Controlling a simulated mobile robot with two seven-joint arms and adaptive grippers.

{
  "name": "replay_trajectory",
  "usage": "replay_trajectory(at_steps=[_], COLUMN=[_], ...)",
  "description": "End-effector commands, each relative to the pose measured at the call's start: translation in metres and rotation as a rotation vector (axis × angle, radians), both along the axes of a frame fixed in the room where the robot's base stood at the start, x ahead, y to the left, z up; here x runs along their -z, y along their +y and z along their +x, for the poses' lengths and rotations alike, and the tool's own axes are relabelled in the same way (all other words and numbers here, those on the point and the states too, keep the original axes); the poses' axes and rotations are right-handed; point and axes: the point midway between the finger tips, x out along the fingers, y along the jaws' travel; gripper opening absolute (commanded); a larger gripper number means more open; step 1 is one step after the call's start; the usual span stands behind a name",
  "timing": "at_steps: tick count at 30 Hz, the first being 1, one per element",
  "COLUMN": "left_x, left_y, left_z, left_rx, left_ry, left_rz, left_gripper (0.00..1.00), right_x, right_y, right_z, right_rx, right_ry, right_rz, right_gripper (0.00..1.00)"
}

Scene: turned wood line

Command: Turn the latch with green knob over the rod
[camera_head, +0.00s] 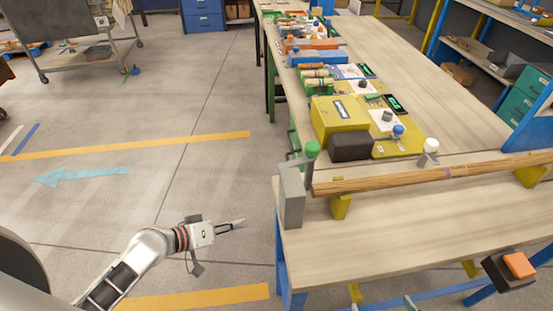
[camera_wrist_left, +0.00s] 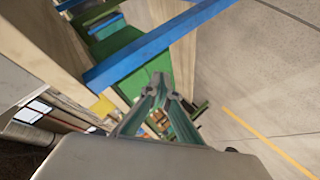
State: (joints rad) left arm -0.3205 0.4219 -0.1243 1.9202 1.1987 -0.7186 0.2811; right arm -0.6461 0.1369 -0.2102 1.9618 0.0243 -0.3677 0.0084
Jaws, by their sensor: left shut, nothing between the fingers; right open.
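The green knob (camera_head: 313,149) sits on a latch arm at the top of a grey post (camera_head: 291,196), at the left end of the bench. The wooden rod (camera_head: 400,179) lies along the bench, its left end close beside the latch. I cannot tell whether the latch arm reaches over the rod. My left gripper (camera_head: 243,223) is shut and empty, left of the post and apart from it. In the left wrist view its fingers (camera_wrist_left: 160,82) are together. My right gripper (camera_head: 382,304) shows only its fingertips at the bottom edge, apart and empty.
Yellow supports (camera_head: 341,206) carry the rod. A white knob (camera_head: 431,146) stands behind the rod. A yellow box (camera_head: 340,118) and several parts crowd the far bench.

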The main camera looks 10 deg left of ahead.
Motion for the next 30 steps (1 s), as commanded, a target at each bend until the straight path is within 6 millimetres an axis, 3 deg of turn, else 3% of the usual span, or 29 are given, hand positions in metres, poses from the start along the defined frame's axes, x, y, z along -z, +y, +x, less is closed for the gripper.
replay_trajectory(at_steps=[9,15,21,25,30], left_x=[-0.087,-0.159,-0.218,-0.238,-0.247], left_y=[0.002,0.006,0.011,0.014,0.007], left_z=[0.038,0.049,0.049,0.048,0.051], left_rx=[0.068,0.15,0.229,0.258,0.27], left_ry=[0.112,0.173,0.214,0.226,0.23], left_rz=[-0.372,-0.592,-0.745,-0.794,-0.814], left_gripper=[0.0,0.0,0.0,0.0,0.0], right_x=[0.015,0.024,0.03,0.031,0.028], right_y=[0.0,0.0,0.0,0.0,0.0], right_z=[-0.003,-0.005,-0.007,-0.007,-0.006], right_rx=[-0.001,-0.002,-0.003,-0.003,-0.003], right_ry=[0.006,0.012,0.016,0.016,0.015], right_rz=[-0.001,-0.002,-0.002,-0.002,-0.001], right_gripper=[0.89,0.89,0.89,0.89,0.89])
